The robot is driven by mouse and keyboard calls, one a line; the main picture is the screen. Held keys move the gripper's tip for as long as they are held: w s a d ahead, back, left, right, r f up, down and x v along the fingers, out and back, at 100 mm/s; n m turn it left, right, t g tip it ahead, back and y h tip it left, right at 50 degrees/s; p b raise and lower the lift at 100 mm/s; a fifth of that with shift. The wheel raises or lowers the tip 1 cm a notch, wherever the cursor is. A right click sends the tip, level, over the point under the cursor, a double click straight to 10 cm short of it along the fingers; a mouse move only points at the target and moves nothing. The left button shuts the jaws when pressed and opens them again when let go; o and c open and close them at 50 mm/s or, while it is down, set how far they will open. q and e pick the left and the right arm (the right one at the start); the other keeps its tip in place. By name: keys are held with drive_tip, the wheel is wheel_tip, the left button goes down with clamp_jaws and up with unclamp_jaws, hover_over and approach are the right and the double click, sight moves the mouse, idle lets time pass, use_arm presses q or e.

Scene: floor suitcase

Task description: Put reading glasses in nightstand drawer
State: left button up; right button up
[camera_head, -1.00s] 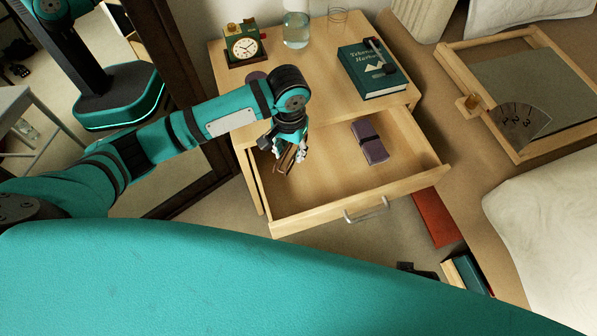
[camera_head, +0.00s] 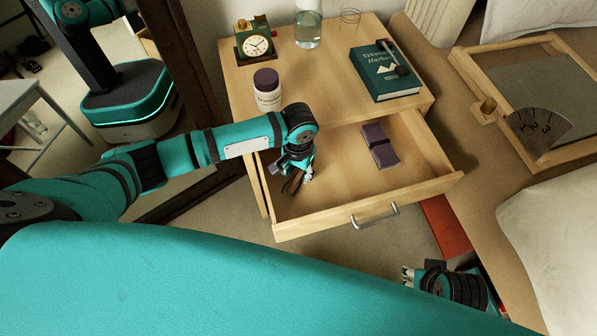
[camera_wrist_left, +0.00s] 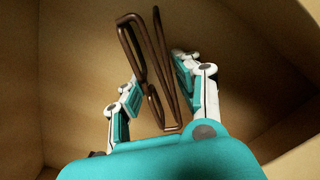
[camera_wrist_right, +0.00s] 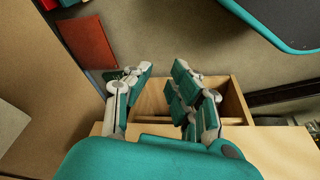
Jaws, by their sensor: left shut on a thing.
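The reading glasses (camera_wrist_left: 172,129), with a thin brown frame, are between the fingers of my left gripper (camera_wrist_left: 158,95) in the left wrist view. In the head view, my left gripper (camera_head: 297,180) is shut on them, pointing down at the left part of the open nightstand drawer (camera_head: 345,212). Whether the glasses touch the drawer floor cannot be told. The drawer is pulled out of the wooden nightstand (camera_head: 330,85). My right gripper (camera_head: 418,280) is low, in front of the drawer at the right. Its fingers are apart and empty in the right wrist view (camera_wrist_right: 158,90).
A dark purple case (camera_head: 380,146) lies in the drawer's right half. On the nightstand top are a clock (camera_head: 256,45), a bottle with a purple lid (camera_head: 267,90), a glass jar (camera_head: 308,30) and a green book (camera_head: 385,75). The drawer's middle floor is clear.

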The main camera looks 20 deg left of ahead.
sight(299, 171)
use_arm(q)
drive_tip(key=shift+f, duration=0.1)
use_arm(e)
drive_tip(key=shift+f, duration=0.1)
use_arm(q)
drive_tip(key=o, duration=1)
use_arm(e)
drive_tip(key=shift+f, duration=0.1)
use_arm(q)
drive_tip(key=shift+r, duration=0.45)
wheel_tip(299, 171, up, 11)
drive_tip(key=p, duration=0.3)
drive_tip(key=shift+r+p, duration=0.2)
drive_tip(key=shift+p, duration=0.1)
use_arm(e)
wheel_tip(299, 171, down, 12)
drive_tip(key=s, duration=0.1)
drive_tip(key=shift+s+g, duration=0.3)
drive_tip(key=shift+g, duration=0.1)
